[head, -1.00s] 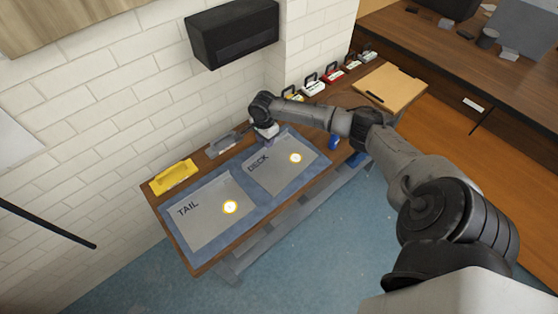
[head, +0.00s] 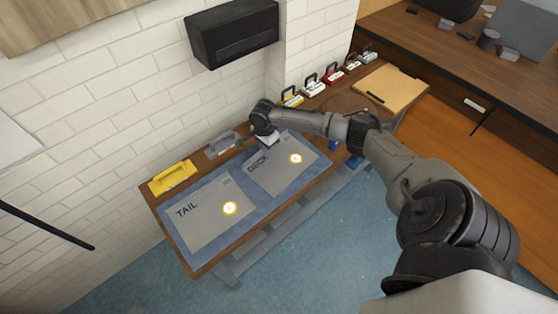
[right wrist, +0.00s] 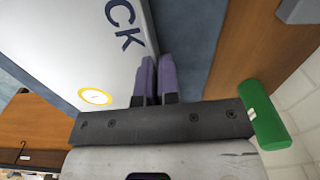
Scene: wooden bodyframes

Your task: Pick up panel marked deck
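The panel marked DECK (head: 275,172) is a thin grey sheet on the blue mat (head: 250,222) of the wooden workbench. It shows large in the right wrist view (right wrist: 85,45), with a yellow-ringed white spot on it. The contact itself is partly hidden. The left gripper is not in view.
The grey panel marked TAIL (head: 207,226) lies left of DECK. A yellow tool (head: 172,178) and a grey tool (head: 222,144) stand along the wall side. Several clamp-like tools and a tan board (head: 390,90) are at the far right end. A black box (head: 233,35) hangs on the wall.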

